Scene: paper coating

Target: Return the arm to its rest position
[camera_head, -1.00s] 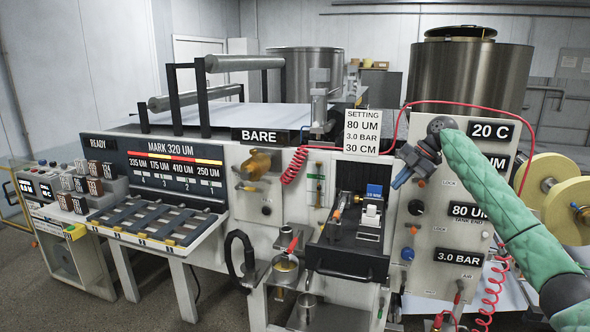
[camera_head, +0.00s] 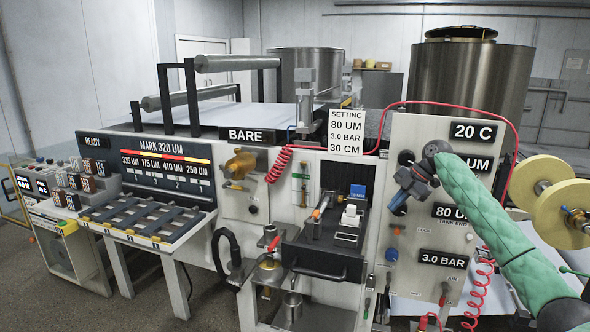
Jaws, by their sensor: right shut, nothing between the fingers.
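My right arm comes in from the lower right in a green padded sleeve. Its dark and blue-grey right gripper (camera_head: 400,203) hangs in front of the light control panel (camera_head: 405,262), pointing down and left. The gripper is shut and empty. It covers part of the panel near a black knob. Whether it touches the panel I cannot tell. My left arm and left gripper do not show.
The coating machine carries a "BARE" sign (camera_head: 248,136), a setting card (camera_head: 346,132) and an open black drawer (camera_head: 326,257). A red hose (camera_head: 470,111) arches above my arm. Yellow rolls (camera_head: 562,213) stand at right. Grey floor is free at lower left.

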